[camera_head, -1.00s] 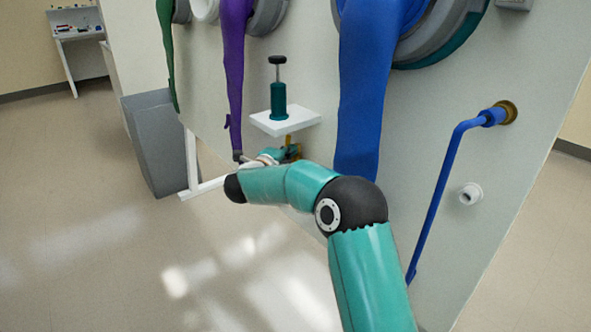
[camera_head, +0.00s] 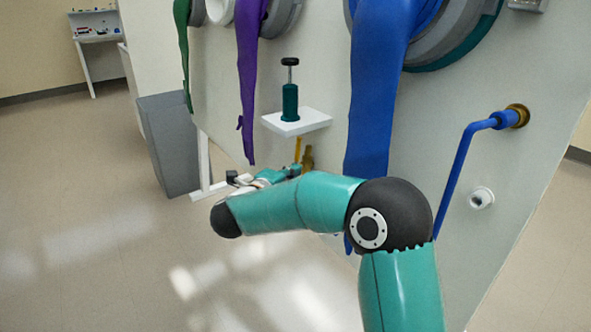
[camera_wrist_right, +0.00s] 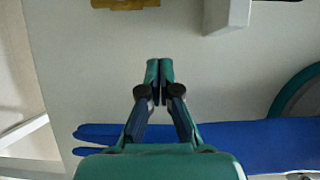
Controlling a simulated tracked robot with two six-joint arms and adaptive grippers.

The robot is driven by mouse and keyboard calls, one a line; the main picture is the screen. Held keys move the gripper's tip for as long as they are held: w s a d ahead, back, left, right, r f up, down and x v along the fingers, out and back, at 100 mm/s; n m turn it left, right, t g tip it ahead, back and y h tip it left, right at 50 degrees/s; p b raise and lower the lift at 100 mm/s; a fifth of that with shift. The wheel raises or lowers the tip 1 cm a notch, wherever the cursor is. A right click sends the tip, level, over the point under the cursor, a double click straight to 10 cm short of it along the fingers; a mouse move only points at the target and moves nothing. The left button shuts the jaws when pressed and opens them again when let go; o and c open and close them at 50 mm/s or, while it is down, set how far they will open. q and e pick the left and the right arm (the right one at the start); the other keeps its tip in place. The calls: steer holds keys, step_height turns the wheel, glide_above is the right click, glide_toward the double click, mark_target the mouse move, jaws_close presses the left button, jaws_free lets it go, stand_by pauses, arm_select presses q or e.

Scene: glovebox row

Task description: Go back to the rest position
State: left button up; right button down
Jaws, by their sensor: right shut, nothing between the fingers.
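My right gripper (camera_head: 290,172) shows small and partly hidden behind my teal right forearm, in front of the pale panel and below the small white shelf (camera_head: 310,121). In the right wrist view its two teal fingertips (camera_wrist_right: 160,69) are together and hold nothing. The gripper faces the pale panel (camera_wrist_right: 225,75), apart from the shelf. My left gripper is not in view.
A dark green plunger-topped bottle (camera_head: 290,103) stands on the shelf, with a brass fitting (camera_head: 307,158) below. A blue glove (camera_head: 375,105) hangs close beside my arm. A blue pipe (camera_head: 458,170) is to the right. Open floor (camera_head: 90,230) lies left.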

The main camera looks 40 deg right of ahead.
steer(key=w+a+f+n+t+y, duration=0.1)
steer(key=a+f+n+t+y, duration=0.3)
steer(key=f, duration=0.7)
steer(key=w+a+f+n+g, duration=0.15)
steer(key=f+n, duration=0.35)
steer(key=f, duration=0.5)
steer(key=s+a+f+n+t+y, duration=0.1)
steer(key=s+a+f+n+y, duration=0.15)
steer(key=a+f+n, duration=0.4)
steer(key=s+a+f+n+y, duration=0.15)
steer(key=a+f+y, duration=0.25)
steer(key=f, duration=0.5)
steer(key=s+a+f+n+g+y, duration=0.3)
steer(key=s+a+f+n+y, duration=0.4)
steer(key=s+a, duration=0.35)
steer(key=s+a+f+n+g+y, duration=0.2)
steer(key=s+a+n+g, duration=0.45)
steer(key=s, duration=0.55)
step_height(320, 180, up, 28)
steer(key=a+t+p, duration=0.1)
steer(key=p, duration=2.7)
steer(key=shift+w+t, duration=0.3)
steer(key=shift+t, duration=0.1)
